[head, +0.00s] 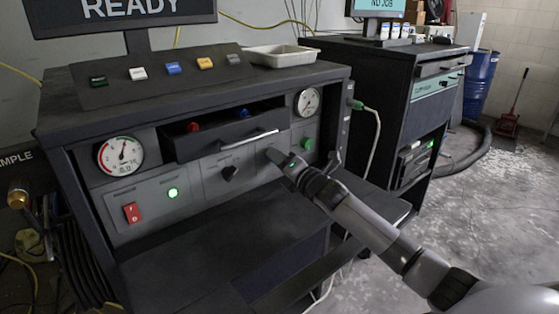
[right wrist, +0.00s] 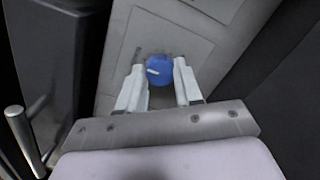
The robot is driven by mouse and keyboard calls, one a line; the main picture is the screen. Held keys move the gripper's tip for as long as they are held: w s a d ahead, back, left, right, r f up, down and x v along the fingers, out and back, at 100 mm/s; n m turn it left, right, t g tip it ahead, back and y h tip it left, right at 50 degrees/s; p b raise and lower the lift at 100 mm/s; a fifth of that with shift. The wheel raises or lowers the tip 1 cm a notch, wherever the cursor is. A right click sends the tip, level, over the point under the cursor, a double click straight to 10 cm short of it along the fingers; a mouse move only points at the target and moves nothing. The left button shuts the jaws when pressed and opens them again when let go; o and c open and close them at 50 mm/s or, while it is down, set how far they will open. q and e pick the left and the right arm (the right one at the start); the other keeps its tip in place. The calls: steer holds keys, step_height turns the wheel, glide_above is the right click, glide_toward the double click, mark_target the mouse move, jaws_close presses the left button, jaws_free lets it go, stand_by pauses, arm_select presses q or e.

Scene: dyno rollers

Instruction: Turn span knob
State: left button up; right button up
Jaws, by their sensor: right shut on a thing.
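A blue round knob (right wrist: 158,70) with a white pointer mark sits on the grey panel in the right wrist view. My right gripper (right wrist: 159,67) has one finger on each side of it and is shut on it. In the head view my right gripper (head: 273,157) reaches the front panel (head: 205,197) of the console, right of a black knob (head: 230,173). There the gripper hides the blue knob. The knob's label cannot be read. My left gripper is not in view.
A partly open drawer (head: 215,148) with a bar handle (head: 249,140) is just above my right gripper. A gauge (head: 120,154) and red switch (head: 132,212) are at left; another gauge (head: 308,101) and green button (head: 307,144) are at right. A black cabinet (head: 378,105) stands behind.

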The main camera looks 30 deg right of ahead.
steer(key=shift+n, duration=0.3)
steer(key=n, duration=0.4)
steer(key=shift+b, duration=0.3)
steer(key=n, duration=0.5)
steer(key=shift+f+t+b, duration=0.1)
steer(key=shift+t+b, duration=0.2)
steer(key=shift+b, duration=0.05)
steer(key=n, duration=0.5)
steer(key=shift+d+n+y, duration=0.1)
steer(key=shift+n+y, duration=0.2)
steer(key=shift+n, duration=0.1)
steer(key=n, duration=0.2)
steer(key=shift+n, duration=0.4)
steer(key=shift+n+y, duration=0.3)
steer(key=shift+n, duration=0.2)
steer(key=o, duration=1)
